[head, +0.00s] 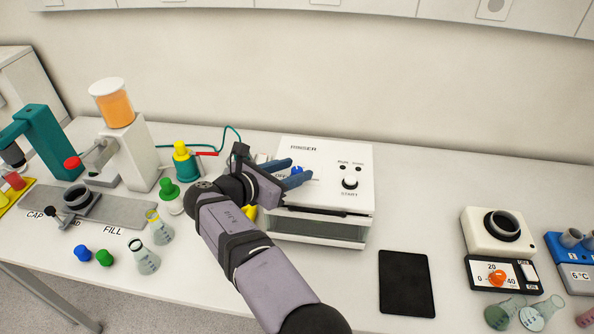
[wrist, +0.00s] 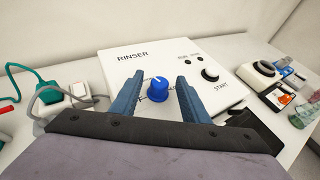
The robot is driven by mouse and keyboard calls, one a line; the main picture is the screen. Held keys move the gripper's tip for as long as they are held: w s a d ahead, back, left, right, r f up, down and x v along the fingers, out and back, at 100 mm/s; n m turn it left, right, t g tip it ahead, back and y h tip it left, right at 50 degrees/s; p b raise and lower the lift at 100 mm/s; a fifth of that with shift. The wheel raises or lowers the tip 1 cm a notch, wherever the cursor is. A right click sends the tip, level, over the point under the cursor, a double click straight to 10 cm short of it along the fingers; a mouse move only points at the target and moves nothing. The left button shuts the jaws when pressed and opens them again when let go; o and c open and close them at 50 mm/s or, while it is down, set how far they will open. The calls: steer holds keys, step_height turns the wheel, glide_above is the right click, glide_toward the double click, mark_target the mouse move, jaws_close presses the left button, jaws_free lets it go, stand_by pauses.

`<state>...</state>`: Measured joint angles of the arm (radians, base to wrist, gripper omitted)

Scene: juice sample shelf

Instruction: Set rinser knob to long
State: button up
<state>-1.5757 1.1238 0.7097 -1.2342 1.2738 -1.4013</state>
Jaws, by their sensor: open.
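The rinser (head: 325,165) is a white box with a dark front, in the middle of the bench in the head view; its panel also shows in the wrist view (wrist: 140,60). Its blue knob (wrist: 157,90) has a white pointer line tilted toward the upper left. My gripper (wrist: 158,80) is open, with one blue finger on each side of the knob. I cannot tell whether the fingers touch it. The knob's lower labels are mostly hidden by my gripper. In the head view my gripper (head: 297,173) is over the left part of the rinser's top, partly covering the knob (head: 297,171).
A black pad (head: 406,283) lies to the right.

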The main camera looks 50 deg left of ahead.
mark_target(299, 171)
steer(key=shift+b+v, duration=0.75)
steer(key=shift+v, duration=1.85)
steer(key=w+r+n+y+b, duration=0.1)
steer(key=w+a+r+n+y+b, duration=0.1)
steer(key=w+b, duration=0.1)
steer(key=w+r+y+b, duration=0.1)
steer(key=w+y, duration=0.1)
steer(key=shift+w+a+r+n+g, duration=0.2)
steer(key=shift+a+n+g, duration=0.15)
steer(key=shift+n+g, duration=0.05)
steer(key=n+y+b, duration=0.1)
steer(key=w+d+n+g+y+b, duration=0.1)
steer(key=shift+r+n+y+b, duration=0.3)
steer(key=shift+r+b, duration=0.05)
steer(key=s+d+f+n+g+b, duration=0.1)
steer(key=d, duration=0.1)
steer(key=s+d+f+n+g+y+b, duration=0.1)
steer(key=d+n+g, duration=0.1)
steer(key=s+d+f+n+g+y+b, duration=0.1)
steer(key=d+g, duration=0.1)
steer(key=shift+d+f+b, duration=0.15)
steer(key=shift+f+b, duration=0.1)
steer(key=shift+b, duration=0.05)
steer(key=shift+s+d+f+n+y, duration=0.25)
steer(key=shift+s+d+n+y, duration=0.05)
steer(key=shift+s+d+n, duration=0.1)
steer(key=shift+g, duration=0.3)
steer(key=shift+x, duration=3.75)
